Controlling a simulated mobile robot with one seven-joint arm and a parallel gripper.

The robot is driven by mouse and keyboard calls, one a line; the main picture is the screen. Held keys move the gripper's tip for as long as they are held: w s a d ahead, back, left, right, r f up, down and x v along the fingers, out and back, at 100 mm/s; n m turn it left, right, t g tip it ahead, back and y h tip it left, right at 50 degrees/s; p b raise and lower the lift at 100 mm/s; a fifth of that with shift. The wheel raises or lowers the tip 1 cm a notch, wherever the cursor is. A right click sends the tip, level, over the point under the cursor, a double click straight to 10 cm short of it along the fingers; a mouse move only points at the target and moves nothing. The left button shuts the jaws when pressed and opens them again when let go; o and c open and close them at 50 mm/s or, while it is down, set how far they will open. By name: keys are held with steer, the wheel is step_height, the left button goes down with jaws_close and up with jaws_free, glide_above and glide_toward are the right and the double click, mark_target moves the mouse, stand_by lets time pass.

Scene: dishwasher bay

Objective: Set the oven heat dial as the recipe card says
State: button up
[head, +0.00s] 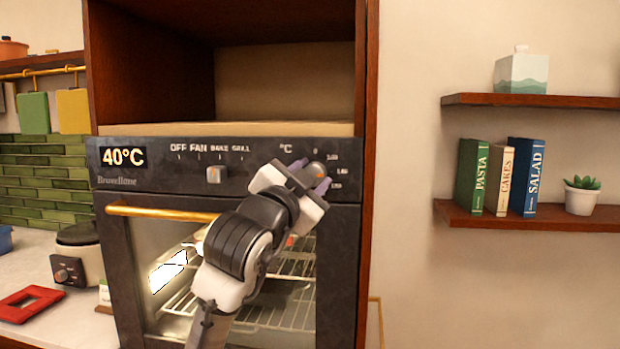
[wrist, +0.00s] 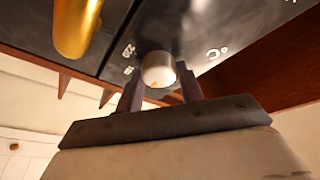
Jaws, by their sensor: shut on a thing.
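The oven (head: 225,180) is built into a wooden cabinet. Its dark control panel has a display (head: 123,156) reading 40°C. My gripper (head: 318,176) is at the right end of the panel, by the °C scale, and covers most of the heat dial there. The function knob (head: 213,174) sits under the OFF, FAN, BAKE and GRILL labels. I cannot make out a readable recipe card.
A brass door handle (head: 160,214) crosses the oven front below the panel; it also shows in the wrist view (wrist: 76,25). A cooker (head: 80,262) and a red frame (head: 30,304) are on the left counter. Shelves with books (head: 497,178) hang at right.

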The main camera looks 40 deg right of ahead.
stand_by(0.3)
steer(key=o, duration=1)
steer(key=shift+s+a+f+b, duration=0.2)
steer(key=shift+a+b, duration=0.1)
steer(key=shift+a, duration=0.15)
steer(key=b+v, duration=0.4)
steer(key=v, duration=0.8)
steer(key=shift+s+a+b, duration=0.2)
steer(key=shift+a+b, duration=0.1)
steer(key=shift+a, duration=0.1)
steer(key=shift+r, duration=0.1)
